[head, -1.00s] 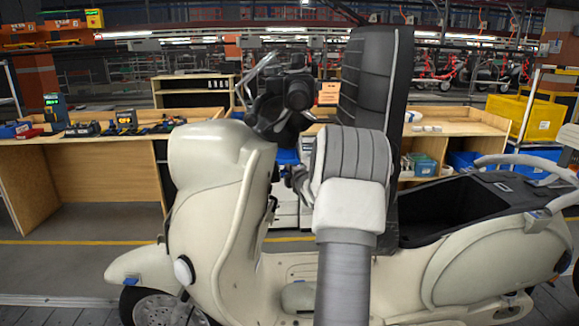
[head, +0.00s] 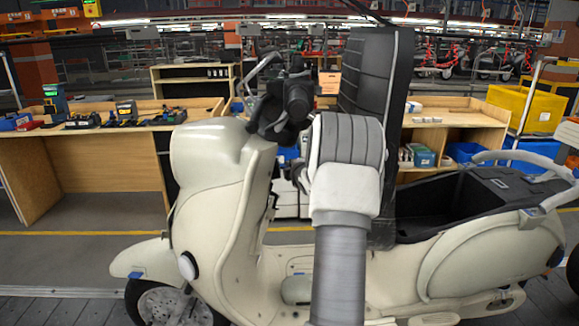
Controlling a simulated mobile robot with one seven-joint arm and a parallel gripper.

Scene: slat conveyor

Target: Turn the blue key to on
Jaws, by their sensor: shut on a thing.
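A cream scooter (head: 210,190) stands side-on, its front to the left and its dark seat (head: 375,90) tipped upright. The handlebar (head: 290,100) is above the front shield. My grey and white arm rises in front of the scooter. My gripper (head: 297,174) shows only as a small dark part at the arm's left side, behind the front shield. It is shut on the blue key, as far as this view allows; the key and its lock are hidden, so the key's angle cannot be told.
The open storage well (head: 450,205) is under the raised seat. A wooden bench (head: 95,170) with tools stands behind on the left. Another bench (head: 470,130) and a yellow crate (head: 525,108) stand behind on the right. The slatted floor is in front.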

